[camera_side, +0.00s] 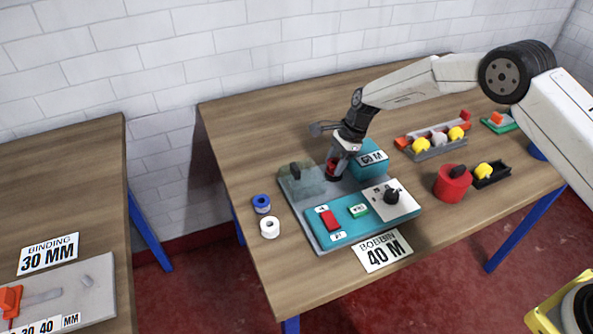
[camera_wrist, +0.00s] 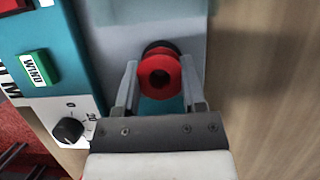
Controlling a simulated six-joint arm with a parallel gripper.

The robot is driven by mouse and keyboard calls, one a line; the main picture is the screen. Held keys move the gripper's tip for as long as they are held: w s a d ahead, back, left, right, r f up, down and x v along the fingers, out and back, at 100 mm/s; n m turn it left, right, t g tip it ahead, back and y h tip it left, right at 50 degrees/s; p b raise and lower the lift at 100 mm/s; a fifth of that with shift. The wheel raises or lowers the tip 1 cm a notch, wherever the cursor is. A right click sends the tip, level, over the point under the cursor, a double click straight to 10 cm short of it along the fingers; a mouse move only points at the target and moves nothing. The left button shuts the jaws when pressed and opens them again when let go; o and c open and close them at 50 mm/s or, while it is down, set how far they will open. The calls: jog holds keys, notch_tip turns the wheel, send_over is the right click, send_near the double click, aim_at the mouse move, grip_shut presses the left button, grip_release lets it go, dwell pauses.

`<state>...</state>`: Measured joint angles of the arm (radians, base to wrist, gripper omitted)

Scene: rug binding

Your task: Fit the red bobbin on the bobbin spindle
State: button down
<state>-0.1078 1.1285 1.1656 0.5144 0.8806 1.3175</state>
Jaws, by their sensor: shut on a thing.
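My gripper (camera_wrist: 160,98) is shut on the red bobbin (camera_wrist: 160,76), with one finger on each side of it in the wrist view. The bobbin also shows as a small red shape below my gripper in the side view (camera_side: 333,170). It is over the back part of the teal and grey winding machine (camera_side: 320,238). A dark round part shows just behind the bobbin in the wrist view. The spindle is not clearly visible, and I cannot tell whether the bobbin is around it or apart from it.
The machine carries a green WIND button (camera_wrist: 35,69) and a black dial (camera_wrist: 68,130). A blue roll (camera_side: 261,203) and a white roll (camera_side: 270,228) lie to its left. A red pot (camera_side: 452,185) and a grey rack (camera_side: 437,148) with yellow and white bobbins stand to the right.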

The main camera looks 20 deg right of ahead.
jog(key=shift+f, duration=0.65)
jog(key=shift+c, duration=0.5)
grip_release()
jog(key=v, duration=0.7)
jog(key=shift+d+r, duration=0.2)
jog(key=shift+r, duration=0.15)
